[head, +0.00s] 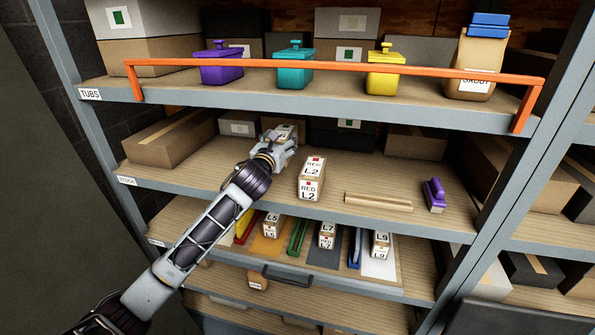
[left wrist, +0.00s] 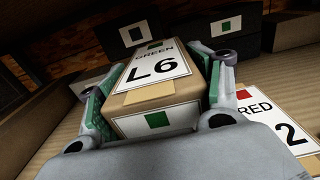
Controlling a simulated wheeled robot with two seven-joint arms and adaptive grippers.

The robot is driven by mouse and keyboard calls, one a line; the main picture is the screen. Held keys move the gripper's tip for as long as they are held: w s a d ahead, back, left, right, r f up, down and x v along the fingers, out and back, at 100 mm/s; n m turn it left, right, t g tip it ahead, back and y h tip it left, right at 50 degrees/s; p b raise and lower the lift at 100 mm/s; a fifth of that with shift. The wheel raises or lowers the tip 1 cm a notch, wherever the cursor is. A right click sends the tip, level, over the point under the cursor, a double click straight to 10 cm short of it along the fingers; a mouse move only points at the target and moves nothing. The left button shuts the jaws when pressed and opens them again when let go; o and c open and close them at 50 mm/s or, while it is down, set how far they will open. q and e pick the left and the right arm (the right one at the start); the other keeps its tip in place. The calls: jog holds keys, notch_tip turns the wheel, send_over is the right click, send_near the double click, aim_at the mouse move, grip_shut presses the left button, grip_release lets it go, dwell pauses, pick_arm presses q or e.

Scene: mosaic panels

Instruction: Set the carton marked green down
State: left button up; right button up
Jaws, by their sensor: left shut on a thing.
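The carton marked GREEN L6 (left wrist: 157,100) is brown with white labels and a green square. My left gripper (left wrist: 158,98) is shut on it, with one finger along each side. In the head view, the left gripper (head: 278,146) is over the back of the middle shelf (head: 240,205), and the green carton (head: 284,131) shows only partly behind the fingers. I cannot tell whether the carton touches the shelf. The carton marked RED L2 (head: 312,180) stands on the same shelf, to the right of the gripper and nearer. My right gripper is not in view.
A wooden strip (head: 377,202) and a purple-handled tool (head: 434,195) lie right of the red carton. Brown boxes (head: 170,136) stand behind. An orange rail (head: 340,66) fronts the upper shelf with coloured tubs. Below, a drawer (head: 300,278) holds cartons L5, L7 and L9.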

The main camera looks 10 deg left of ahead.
pick_arm(q)
notch_tip(320, 180, down, 5)
jog(key=shift+r, duration=0.1)
jog(key=shift+f, duration=0.35)
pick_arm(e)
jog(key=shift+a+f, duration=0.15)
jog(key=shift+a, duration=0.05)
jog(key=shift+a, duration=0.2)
pick_arm(q)
jog(key=shift+f, duration=0.45)
notch_tip(320, 180, down, 2)
jog(key=shift+f, duration=0.45)
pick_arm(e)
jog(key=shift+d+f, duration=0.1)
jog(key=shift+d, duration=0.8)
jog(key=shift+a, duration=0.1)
